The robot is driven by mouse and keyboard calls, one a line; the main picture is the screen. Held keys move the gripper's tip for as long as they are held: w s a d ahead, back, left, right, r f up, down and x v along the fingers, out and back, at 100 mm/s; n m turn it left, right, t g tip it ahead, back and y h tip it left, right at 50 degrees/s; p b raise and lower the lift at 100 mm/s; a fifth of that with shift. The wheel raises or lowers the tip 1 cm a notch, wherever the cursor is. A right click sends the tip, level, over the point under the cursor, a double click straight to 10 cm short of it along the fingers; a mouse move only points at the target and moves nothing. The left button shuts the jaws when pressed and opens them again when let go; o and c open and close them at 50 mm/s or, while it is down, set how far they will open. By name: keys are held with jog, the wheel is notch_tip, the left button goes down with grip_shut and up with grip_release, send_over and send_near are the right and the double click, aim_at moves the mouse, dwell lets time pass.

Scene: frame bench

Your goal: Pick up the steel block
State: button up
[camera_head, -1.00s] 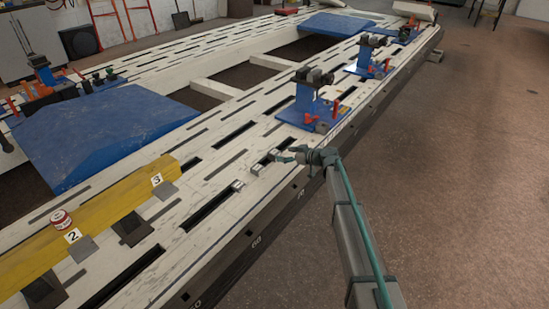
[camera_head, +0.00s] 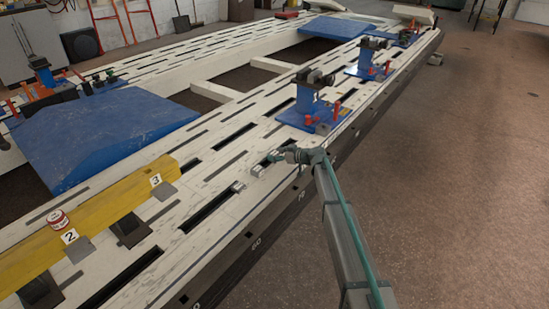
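Two small silvery blocks lie on the pale slotted bench top in the camera_head view. The nearer block (camera_head: 238,187) sits beside a dark slot, and the other block (camera_head: 257,170) is a little farther back and to the right. I cannot tell from looks which one is the steel block. My gripper (camera_head: 273,156) is just behind and to the right of the farther block, low over the bench. Its greenish fingers look spread apart, with nothing seen between them. The gap between fingers and block is too small to judge.
The slotted bench (camera_head: 205,190) has a dark front edge. A blue clamp stand (camera_head: 308,105) rises just behind my gripper. A yellow beam (camera_head: 95,220) with number tags and a small red-and-white tin (camera_head: 57,219) lie to the left.

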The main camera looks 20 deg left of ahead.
grip_shut()
jog(key=shift+r, duration=0.1)
